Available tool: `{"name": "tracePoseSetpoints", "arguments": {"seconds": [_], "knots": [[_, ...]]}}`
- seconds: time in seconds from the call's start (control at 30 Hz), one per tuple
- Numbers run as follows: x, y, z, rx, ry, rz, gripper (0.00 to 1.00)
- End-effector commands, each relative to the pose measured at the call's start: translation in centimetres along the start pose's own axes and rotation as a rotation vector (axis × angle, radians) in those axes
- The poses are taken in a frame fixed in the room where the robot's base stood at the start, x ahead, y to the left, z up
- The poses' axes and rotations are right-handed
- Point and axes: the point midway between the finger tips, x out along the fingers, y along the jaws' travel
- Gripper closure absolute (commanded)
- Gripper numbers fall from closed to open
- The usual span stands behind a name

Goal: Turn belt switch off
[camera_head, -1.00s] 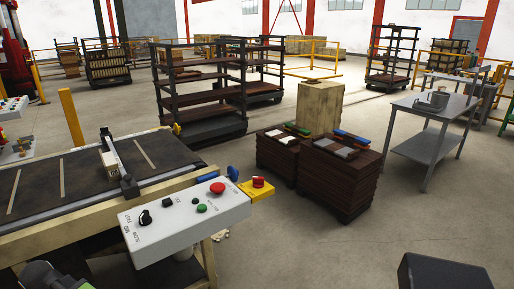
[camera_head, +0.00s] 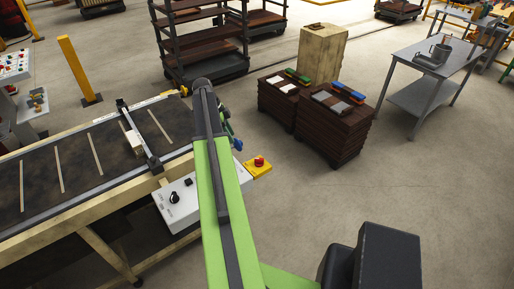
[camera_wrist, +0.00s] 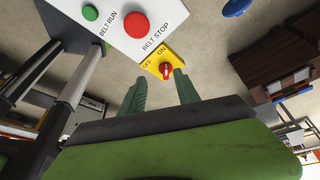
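The belt switch is a red knob (camera_wrist: 166,71) on a yellow box (camera_wrist: 152,62) marked OFF and ON in the wrist view. Its handle seems to point towards ON, but it is small. The head view shows the yellow box (camera_head: 262,171) with the red knob (camera_head: 259,161) at the right end of the white console (camera_head: 178,206). My gripper (camera_wrist: 161,76) is open and empty, with its two green fingers apart. In the wrist view the knob shows between the fingertips; whether they touch it I cannot tell. In the head view my arm hides the gripper and part of the console.
A red belt stop button (camera_wrist: 135,23) and a green belt run button (camera_wrist: 90,12) sit beside the yellow box. The conveyor (camera_head: 80,170) is at left. Floor right of the console is open.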

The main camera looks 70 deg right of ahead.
Motion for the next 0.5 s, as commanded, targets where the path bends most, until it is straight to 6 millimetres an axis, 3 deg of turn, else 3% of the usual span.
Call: {"name": "tracePoseSetpoints", "arguments": {"seconds": [0.03,0.13,0.37,0.5], "knots": [[-0.1,-0.9,-2.7,0.085,0.009,0.015,0.62],[0.5,-1.3,-5.3,0.188,0.023,0.031,0.62],[1.3,-1.2,-5.7,0.212,0.026,0.033,0.62],[2.9,-1.2,-5.6,0.211,0.026,0.033,0.62]]}}
